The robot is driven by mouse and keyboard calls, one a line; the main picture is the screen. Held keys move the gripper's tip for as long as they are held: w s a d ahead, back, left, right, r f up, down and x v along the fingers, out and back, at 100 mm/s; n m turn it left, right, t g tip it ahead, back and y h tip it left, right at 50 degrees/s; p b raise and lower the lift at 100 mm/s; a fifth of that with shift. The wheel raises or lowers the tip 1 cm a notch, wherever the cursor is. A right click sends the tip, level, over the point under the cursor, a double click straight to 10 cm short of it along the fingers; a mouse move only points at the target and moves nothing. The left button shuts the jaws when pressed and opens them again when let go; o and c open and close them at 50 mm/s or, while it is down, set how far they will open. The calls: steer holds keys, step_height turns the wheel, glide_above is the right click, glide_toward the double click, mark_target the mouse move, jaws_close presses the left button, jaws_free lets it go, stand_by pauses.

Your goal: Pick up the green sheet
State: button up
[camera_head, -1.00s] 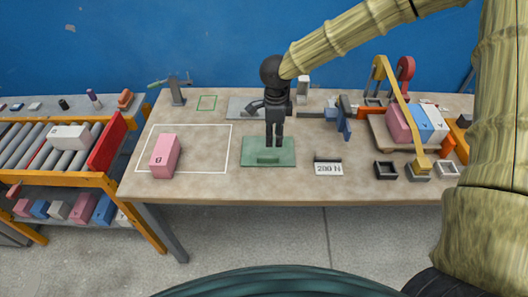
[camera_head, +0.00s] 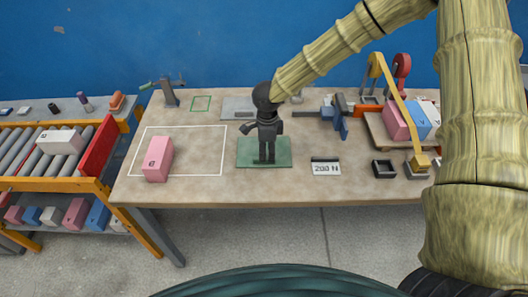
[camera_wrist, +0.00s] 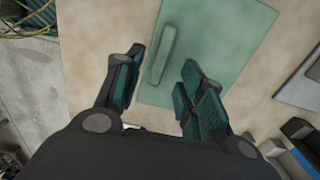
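The green sheet (camera_head: 281,147) lies flat on the worktable, front of centre. It also shows in the wrist view (camera_wrist: 225,45), where a raised green bar (camera_wrist: 164,55) stands on it. My gripper (camera_head: 264,160) points down over the sheet in the head view and hides the bar there. In the wrist view my gripper (camera_wrist: 160,78) has its two fingers spread, with the bar between and just beyond the fingertips. Nothing is held. I cannot tell whether the fingertips touch the sheet.
A pink block (camera_head: 158,158) sits inside a white outline at left. A "200 N" label (camera_head: 325,167) and a dark square tray (camera_head: 384,169) lie to the right. A yellow arm (camera_head: 398,105) stands by pink, blue and white blocks. Bare tabletop lies around the sheet.

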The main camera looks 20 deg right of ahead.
steer(key=shift+f+p, duration=0.6)
steer(key=shift+f, duration=1.55)
jaws_close()
